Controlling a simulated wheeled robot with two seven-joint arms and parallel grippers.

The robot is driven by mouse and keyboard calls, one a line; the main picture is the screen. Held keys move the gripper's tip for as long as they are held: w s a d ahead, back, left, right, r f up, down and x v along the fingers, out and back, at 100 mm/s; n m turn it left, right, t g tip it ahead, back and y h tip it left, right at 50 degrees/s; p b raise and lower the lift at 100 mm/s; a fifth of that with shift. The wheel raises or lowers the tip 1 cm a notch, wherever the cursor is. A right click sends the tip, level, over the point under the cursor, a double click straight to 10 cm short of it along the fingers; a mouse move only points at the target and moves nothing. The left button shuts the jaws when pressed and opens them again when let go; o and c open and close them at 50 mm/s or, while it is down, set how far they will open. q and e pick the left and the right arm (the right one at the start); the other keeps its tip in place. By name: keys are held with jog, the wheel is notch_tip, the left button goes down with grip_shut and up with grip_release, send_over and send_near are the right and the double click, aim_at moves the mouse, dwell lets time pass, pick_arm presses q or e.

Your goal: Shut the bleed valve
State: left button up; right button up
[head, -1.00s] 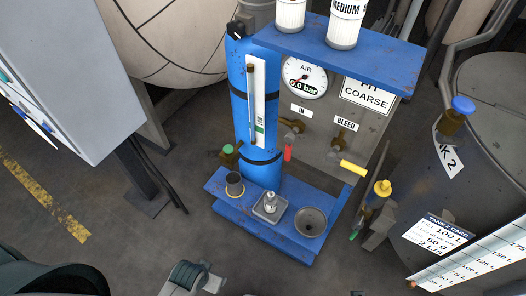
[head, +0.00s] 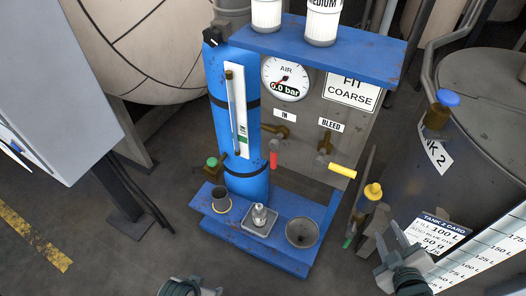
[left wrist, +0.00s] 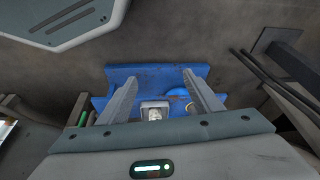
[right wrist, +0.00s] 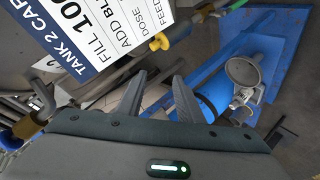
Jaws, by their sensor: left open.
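The bleed valve (head: 325,146) is a brass fitting on the grey panel under the BLEED label (head: 330,125). Its yellow handle (head: 342,171) sticks out below it, pointing right and slightly down. My right gripper (head: 405,238) is open and empty, below and to the right of the yellow handle and apart from it. It also shows open in the right wrist view (right wrist: 152,85). My left gripper (left wrist: 162,82) is open and empty; only its top shows at the bottom edge of the head view. The valve cannot be made out in the wrist views.
The IN valve with a red handle (head: 273,160) sits left of the bleed valve. The AIR gauge (head: 286,78) reads 0.0 bar. A yellow-knobbed fitting (head: 373,191) stands between the panel and tank 2 (head: 470,165).

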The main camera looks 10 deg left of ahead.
jog(key=w+r+n+t+y, duration=0.3)
jog(key=w+r+n+t, duration=0.1)
jog(key=r+n, duration=0.2)
jog(key=n+g+y, duration=0.4)
jog(key=n+y, duration=0.9)
jog(key=n, duration=0.5)
send_near(341, 167)
jog(key=f+v, duration=0.1)
jog(key=v, duration=0.4)
pick_arm(q)
jog(key=s+f, duration=0.3)
jog(key=f, duration=1.5)
jog(key=shift+d+f, duration=0.35)
jog(key=shift+d, duration=0.1)
pick_arm(e)
jog(key=shift+w+a, duration=0.2)
jog(key=shift+w, duration=0.05)
